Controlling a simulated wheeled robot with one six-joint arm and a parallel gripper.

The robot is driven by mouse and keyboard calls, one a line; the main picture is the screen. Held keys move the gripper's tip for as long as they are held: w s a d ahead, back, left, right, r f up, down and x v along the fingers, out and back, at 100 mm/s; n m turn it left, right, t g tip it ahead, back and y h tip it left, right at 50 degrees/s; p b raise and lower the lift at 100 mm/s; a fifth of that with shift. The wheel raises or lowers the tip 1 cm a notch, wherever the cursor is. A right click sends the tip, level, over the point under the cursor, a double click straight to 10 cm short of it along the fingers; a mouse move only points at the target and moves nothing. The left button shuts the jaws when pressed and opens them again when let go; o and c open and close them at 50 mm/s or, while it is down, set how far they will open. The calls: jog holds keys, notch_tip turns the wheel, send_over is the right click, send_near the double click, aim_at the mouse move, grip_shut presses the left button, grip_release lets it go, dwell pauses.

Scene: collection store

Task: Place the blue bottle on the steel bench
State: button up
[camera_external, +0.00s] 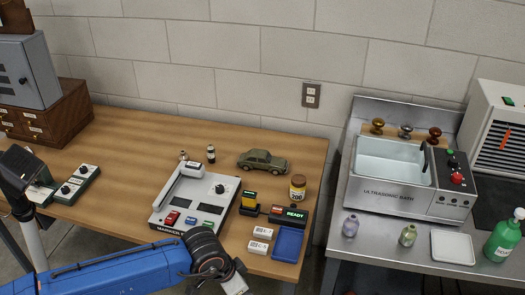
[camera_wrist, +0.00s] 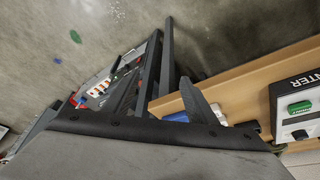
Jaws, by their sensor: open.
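The steel bench (camera_external: 390,268) is at the right in the external view. No plainly blue bottle shows. A small pale violet bottle (camera_external: 350,227) and a small pale green bottle (camera_external: 407,236) stand on the bench's front part, with a larger green bottle (camera_external: 503,238) at the far right. My gripper (camera_external: 234,284) is at the front edge of the wooden table, left of the bench and apart from these bottles. It is open; its tips are partly cut off by the picture edge. In the wrist view the dark fingers (camera_wrist: 182,72) show nothing between them.
The wooden table (camera_external: 130,160) holds a marker printer (camera_external: 170,215), a toy car (camera_external: 262,161), a brown jar (camera_external: 297,187) and a blue tray (camera_external: 288,243). On the bench are an ultrasonic bath (camera_external: 385,195) and a white tray (camera_external: 452,247). Bare steel lies in front of the small bottles.

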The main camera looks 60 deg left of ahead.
jog(key=s+f, duration=0.4)
jog(key=f, duration=0.1)
jog(key=shift+f, duration=0.35)
